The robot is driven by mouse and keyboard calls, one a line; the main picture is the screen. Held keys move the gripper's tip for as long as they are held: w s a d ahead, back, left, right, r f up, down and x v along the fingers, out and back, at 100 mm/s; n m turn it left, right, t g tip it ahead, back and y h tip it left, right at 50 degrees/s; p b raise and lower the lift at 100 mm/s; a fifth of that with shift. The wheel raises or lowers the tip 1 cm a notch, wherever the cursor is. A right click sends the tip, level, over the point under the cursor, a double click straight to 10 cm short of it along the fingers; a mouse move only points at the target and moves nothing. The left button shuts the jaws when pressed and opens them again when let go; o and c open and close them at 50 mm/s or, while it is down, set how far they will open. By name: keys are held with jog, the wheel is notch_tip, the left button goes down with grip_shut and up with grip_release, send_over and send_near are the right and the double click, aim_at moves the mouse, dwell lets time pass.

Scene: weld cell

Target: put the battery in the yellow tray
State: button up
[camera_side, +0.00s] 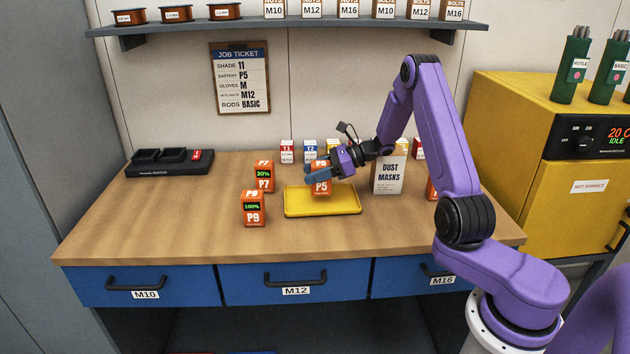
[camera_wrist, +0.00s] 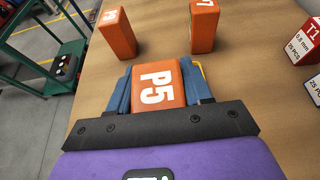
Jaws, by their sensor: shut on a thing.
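The orange battery marked P5 (camera_side: 321,187) is between the blue fingers of my gripper (camera_side: 322,172), over the yellow tray (camera_side: 340,209). In the wrist view the battery (camera_wrist: 158,82) fills the space between the two fingers of my gripper (camera_wrist: 158,85). My gripper is shut on it. I cannot tell whether the battery's underside touches the tray floor. The tray looks otherwise empty. In the wrist view only a small bit of yellow edge shows beside the right finger.
Orange batteries P9 (camera_side: 253,208) and P7 (camera_side: 264,176) stand left of the tray. A dust masks box (camera_side: 388,175) stands to the right, and small tip boxes (camera_side: 287,152) stand behind. A black charger (camera_side: 169,162) is at back left. The table's front left is clear.

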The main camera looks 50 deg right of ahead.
jog(key=shift+f, duration=1.2)
jog(key=shift+f, duration=0.15)
jog(key=o, duration=1.3)
jog(key=shift+s, duration=0.1)
